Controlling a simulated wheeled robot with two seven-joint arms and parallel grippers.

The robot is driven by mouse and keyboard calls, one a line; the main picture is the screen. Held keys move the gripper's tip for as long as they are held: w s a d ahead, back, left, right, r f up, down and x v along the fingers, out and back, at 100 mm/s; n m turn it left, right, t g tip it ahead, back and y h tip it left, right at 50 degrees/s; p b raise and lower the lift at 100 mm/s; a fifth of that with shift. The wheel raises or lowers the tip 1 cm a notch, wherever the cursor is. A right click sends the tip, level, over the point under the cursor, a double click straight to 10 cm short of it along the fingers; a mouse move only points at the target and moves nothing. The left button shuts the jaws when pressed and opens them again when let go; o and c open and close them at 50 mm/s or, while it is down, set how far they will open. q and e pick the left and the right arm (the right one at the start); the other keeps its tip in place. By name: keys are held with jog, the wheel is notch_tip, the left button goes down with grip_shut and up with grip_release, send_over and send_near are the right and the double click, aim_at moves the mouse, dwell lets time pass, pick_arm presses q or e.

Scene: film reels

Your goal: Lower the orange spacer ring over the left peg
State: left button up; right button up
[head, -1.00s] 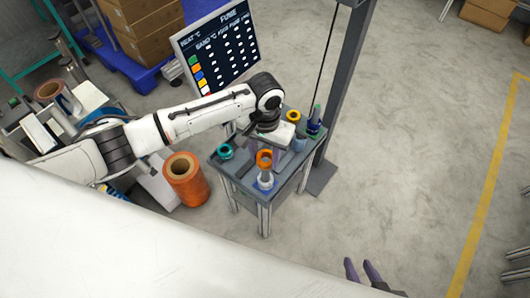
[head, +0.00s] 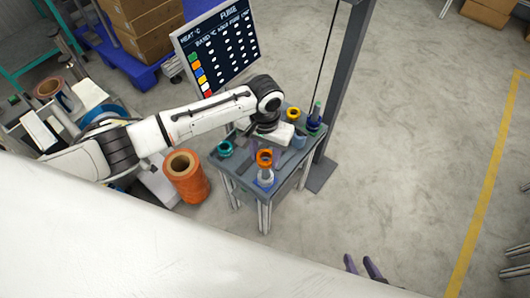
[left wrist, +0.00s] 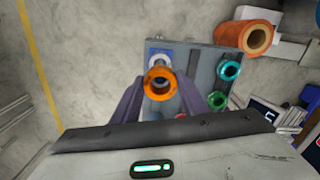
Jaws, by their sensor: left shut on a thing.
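The orange spacer ring (head: 264,158) is between the fingers of my left gripper (head: 263,160), which is shut on it. In the left wrist view the ring (left wrist: 160,82) lies between the two purple fingers, its hole facing the camera. In the head view, a peg with a pale base (head: 265,179) shows directly below the ring at the table's near corner. I cannot tell whether the ring is around the peg's top or just above it. My right gripper (head: 361,267) is empty, its two purple fingertips apart, low in the head view and away from the table.
The small grey table (head: 243,183) also holds a teal ring (head: 225,148), a yellow ring (head: 293,114), a bluish cylinder (head: 299,141) and a dark blue and green stack (head: 314,122). A large orange spool (head: 187,177) stands left of it. A grey post (head: 345,85) rises behind.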

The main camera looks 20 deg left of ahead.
pick_arm(q)
jog(key=shift+f, duration=0.6)
dwell(0.3)
jog(key=shift+f, duration=0.25)
jog(key=shift+f+b, duration=0.4)
jog(key=shift+f, duration=0.35)
jog(key=shift+f, duration=0.1)
dwell(0.4)
jog(key=shift+f+b, duration=0.65)
jog(key=shift+f, duration=0.45)
jog(key=o, duration=1.2)
jog(key=shift+c, duration=0.2)
